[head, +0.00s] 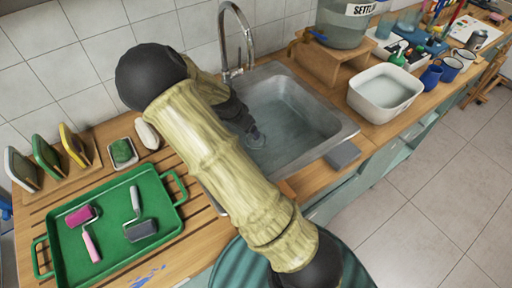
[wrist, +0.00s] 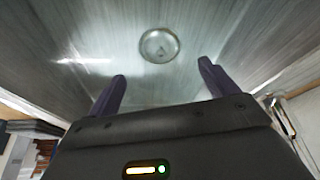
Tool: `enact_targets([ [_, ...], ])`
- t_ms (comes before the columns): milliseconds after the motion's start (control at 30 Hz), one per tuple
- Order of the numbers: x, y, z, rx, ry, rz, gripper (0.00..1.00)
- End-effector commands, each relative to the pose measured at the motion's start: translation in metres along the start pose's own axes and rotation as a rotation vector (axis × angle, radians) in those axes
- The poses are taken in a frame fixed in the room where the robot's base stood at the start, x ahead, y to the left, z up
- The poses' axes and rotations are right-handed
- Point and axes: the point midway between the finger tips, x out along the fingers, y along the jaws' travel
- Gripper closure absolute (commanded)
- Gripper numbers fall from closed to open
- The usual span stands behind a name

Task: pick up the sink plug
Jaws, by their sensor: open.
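The sink plug (wrist: 158,45) shows in the wrist view as a round, pale metallic disc with a small dark spot, at the bottom of the steel sink (wrist: 95,50). My arm hides the left part of the sink in the head view.
The sink (head: 335,118) has raised walls, and a curved tap (head: 247,38) stands behind it. A grey block (head: 343,155) sits at its front rim. A green tray (head: 110,225) with rollers lies left; a white tub (head: 386,92) stands right.

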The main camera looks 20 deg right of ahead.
Motion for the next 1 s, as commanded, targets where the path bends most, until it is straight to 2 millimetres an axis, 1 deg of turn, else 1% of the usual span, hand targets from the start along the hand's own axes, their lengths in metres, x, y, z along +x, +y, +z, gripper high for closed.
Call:
enact_targets([
  [33, 0.010, 0.001, 0.000, 0.004, -0.002, 0.003, 0.15],
  [200, 0.040, 0.002, 0.000, 0.004, -0.002, 0.004, 0.15],
  [500, 0.092, 0.002, 0.000, 0.004, -0.002, 0.003, 0.15],
  [567, 0.100, 0.002, 0.000, 0.002, -0.002, 0.003, 0.15],
  [700, 0.108, 0.001, 0.000, 0.001, -0.001, 0.001, 0.15],
  [1000, 0.109, 0.001, 0.000, 0.001, -0.001, 0.001, 0.15],
])
